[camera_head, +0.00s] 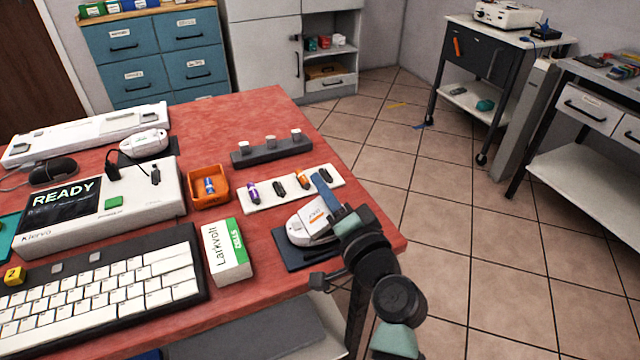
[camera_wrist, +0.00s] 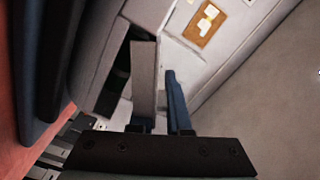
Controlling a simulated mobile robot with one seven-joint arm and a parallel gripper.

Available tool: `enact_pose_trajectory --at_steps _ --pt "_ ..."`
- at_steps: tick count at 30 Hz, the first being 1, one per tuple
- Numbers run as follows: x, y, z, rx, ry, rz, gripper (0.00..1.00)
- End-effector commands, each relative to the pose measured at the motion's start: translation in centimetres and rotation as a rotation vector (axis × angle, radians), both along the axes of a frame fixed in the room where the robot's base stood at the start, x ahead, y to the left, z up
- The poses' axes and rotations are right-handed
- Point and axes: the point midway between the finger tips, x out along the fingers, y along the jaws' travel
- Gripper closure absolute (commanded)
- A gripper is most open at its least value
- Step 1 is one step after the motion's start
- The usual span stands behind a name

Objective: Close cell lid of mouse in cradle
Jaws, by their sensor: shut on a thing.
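The mouse (camera_head: 306,226) is white with an orange mark and sits in its dark blue cradle (camera_head: 287,250) near the table's right edge. My gripper (camera_head: 328,198) is over the right side of the mouse, and my wrist covers part of it.
A white tray (camera_head: 240,205) with batteries lies just behind the mouse. A Larkvolt box (camera_head: 227,252) stands to its left. An orange bin (camera_head: 193,201) and a dark block with several white-topped posts (camera_head: 272,153) are farther back. Open floor lies right of the table.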

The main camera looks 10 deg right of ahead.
Motion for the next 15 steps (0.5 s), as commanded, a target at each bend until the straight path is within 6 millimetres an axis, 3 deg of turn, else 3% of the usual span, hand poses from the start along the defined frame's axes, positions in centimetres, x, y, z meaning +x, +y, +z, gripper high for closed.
enact_pose_trajectory --at_steps 15 --pt "0.09 -0.11 -0.39 0.081 0.025 0.003 1.00"
